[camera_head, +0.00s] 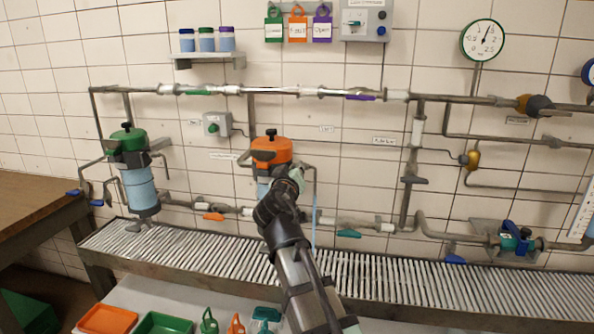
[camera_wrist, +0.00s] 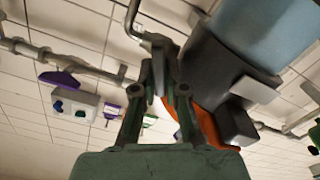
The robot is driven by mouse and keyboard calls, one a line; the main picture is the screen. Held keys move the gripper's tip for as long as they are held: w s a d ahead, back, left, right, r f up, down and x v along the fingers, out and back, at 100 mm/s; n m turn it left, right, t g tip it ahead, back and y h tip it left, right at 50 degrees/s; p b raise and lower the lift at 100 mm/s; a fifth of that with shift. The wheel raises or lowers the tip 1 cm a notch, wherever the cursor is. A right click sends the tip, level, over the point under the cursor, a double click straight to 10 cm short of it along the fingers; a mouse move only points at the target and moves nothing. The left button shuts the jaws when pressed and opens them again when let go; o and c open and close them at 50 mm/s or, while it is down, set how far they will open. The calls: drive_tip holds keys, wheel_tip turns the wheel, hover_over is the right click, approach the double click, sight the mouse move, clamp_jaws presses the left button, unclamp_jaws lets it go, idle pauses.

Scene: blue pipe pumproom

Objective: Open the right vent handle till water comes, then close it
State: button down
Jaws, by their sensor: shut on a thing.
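The right filter housing has an orange cap (camera_head: 271,150) and a pale blue body (camera_head: 263,188), partly hidden behind my arm. My gripper (camera_head: 297,174) is at its right side, by a thin grey vent pipe (camera_head: 315,175). A narrow pale blue vertical line (camera_head: 313,225), which looks like running water, shows below that pipe. In the wrist view my gripper (camera_wrist: 160,75) is shut on a small grey part at the end of the bent pipe (camera_wrist: 133,18), apparently the vent handle, mostly hidden by the fingers. The orange cap (camera_wrist: 208,125) and blue body (camera_wrist: 265,30) are close on the right.
A green-capped housing (camera_head: 128,140) with blue handles (camera_head: 73,192) stands at left. A slatted drain grate (camera_head: 420,285) runs below. Pipes with an orange handle (camera_head: 213,217) and a green handle (camera_head: 348,233) flank my arm. A gauge (camera_head: 483,40) hangs upper right.

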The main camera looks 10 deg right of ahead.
drive_tip(key=shift+a+n, duration=0.1)
drive_tip(key=shift+n, duration=1.1)
drive_tip(key=c, duration=1.2)
unclamp_jaws()
drive_tip(key=shift+f, duration=0.1)
